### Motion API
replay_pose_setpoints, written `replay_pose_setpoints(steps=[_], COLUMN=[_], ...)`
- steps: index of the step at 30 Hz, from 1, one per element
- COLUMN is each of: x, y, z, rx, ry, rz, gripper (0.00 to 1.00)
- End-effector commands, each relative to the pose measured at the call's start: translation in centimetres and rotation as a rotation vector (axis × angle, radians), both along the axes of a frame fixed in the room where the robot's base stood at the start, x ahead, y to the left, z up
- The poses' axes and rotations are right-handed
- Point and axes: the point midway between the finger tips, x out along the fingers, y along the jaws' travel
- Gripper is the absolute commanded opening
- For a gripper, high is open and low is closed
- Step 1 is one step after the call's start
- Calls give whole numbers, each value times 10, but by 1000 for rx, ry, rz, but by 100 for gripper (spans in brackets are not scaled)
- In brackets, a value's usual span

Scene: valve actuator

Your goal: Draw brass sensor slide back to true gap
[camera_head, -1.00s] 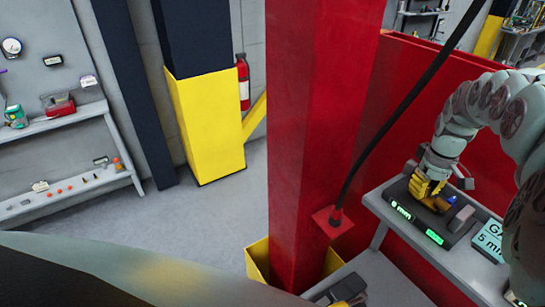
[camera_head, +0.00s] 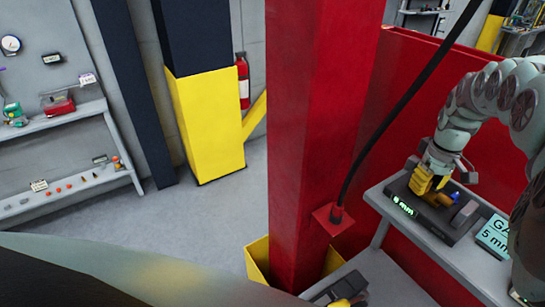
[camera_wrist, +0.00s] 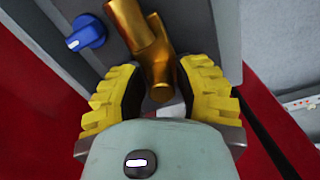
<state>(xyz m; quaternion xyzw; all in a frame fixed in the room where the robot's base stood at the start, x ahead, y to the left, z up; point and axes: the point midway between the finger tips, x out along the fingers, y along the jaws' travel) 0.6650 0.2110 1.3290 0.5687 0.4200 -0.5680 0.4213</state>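The brass slide (camera_wrist: 153,45) shows in the wrist view as a gold angled piece with a short rounded end. It lies between the yellow fingers of my gripper (camera_wrist: 162,75). The right fingertip is close against it and dark space shows beside the left finger, so I cannot tell whether they clamp it. In the head view my gripper (camera_head: 427,182) is low over the dark sensor unit (camera_head: 450,230), mostly hiding the slide. One green readout (camera_head: 403,206) is lit on the unit's front. A blue knob (camera_wrist: 86,32) is left of the slide.
The unit sits on a grey bench (camera_head: 376,197) beside a sign (camera_head: 495,237) reading "5 mm". A red post (camera_head: 312,130) with a black cable (camera_head: 388,132) stands left of the bench. A red panel (camera_head: 400,90) stands behind it.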

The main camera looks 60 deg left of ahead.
Motion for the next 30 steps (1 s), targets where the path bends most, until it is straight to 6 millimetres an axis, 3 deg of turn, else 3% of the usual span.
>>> replay_pose_setpoints(steps=[6, 17, 30], x=[0, 0, 1], y=[0, 1, 0], z=[0, 5, 63], rx=[0, 0, -1], ry=[1, 1, -3], rz=[1, 1, -1], gripper=[52, 52, 52])
